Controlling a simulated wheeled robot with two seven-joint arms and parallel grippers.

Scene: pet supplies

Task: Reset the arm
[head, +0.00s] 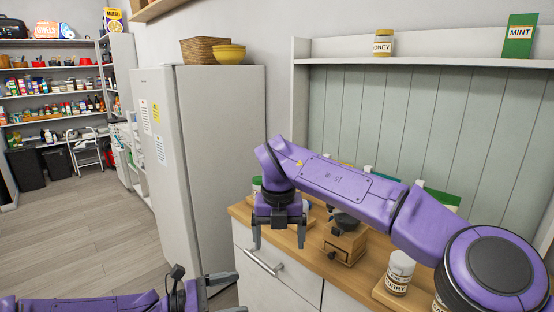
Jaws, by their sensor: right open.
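My purple right arm reaches in from the right across the wooden counter (240,211). Its gripper (279,241) points down at the counter's front left edge, with its two dark fingers apart and nothing between them. My left arm lies low along the bottom edge of the view. Its gripper (229,294) points right in front of the white cabinet, fingers apart and empty, partly cut off by the frame.
A wooden grinder (344,243) stands right of my right gripper. A white-lidded jar (400,272) is farther right, near my forearm. Jars and boxes behind the arm are partly hidden. A tall white fridge (222,150) stands left of the counter. Floor at left is clear.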

